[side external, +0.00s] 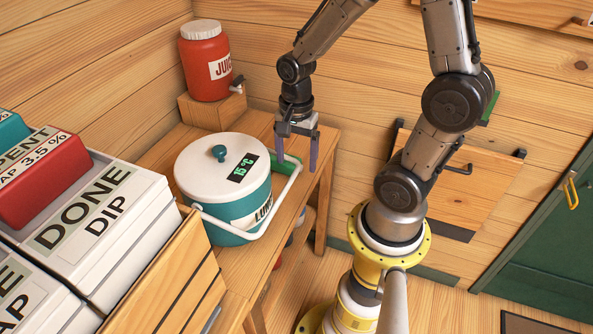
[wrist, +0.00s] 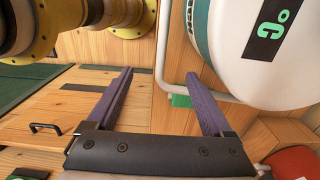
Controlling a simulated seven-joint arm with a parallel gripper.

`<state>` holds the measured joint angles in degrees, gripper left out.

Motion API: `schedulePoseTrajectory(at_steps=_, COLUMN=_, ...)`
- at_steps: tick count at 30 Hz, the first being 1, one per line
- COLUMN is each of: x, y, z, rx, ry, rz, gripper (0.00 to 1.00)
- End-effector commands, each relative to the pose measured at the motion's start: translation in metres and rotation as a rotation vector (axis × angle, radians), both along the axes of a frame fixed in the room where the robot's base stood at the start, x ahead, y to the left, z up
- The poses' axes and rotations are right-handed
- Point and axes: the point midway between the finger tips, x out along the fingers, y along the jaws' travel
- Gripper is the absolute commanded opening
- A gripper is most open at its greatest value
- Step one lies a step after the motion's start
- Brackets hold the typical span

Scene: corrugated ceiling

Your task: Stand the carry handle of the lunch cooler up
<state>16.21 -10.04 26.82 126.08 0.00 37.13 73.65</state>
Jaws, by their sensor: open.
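The lunch cooler (side external: 222,185) is a round teal tub with a white lid and a dark "15 °C" display, standing on a wooden bench. It also shows at the upper right of the wrist view (wrist: 268,50). Its white carry handle (side external: 270,218) is folded down and runs around the tub's front right side. My gripper (side external: 297,168) is open, pointing down at the cooler's right, by the handle's far end. In the wrist view, the handle (wrist: 162,40) shows between the purple fingers (wrist: 160,74) and bends behind the right one. I cannot tell whether they touch.
A red juice jug (side external: 205,62) stands on a wooden block behind the cooler. A wooden crate (side external: 170,270) with labelled tubs is at front left. A green piece (side external: 284,166) lies by the handle's far end. Open floor lies right of the bench.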

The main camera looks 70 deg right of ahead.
Motion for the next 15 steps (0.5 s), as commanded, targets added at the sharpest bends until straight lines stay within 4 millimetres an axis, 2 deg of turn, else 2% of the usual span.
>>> schedulePoseTrajectory(at_steps=15, x=0.0, y=0.0, z=-0.041, rx=0.001, ry=0.002, rz=0.0, gripper=0.85)
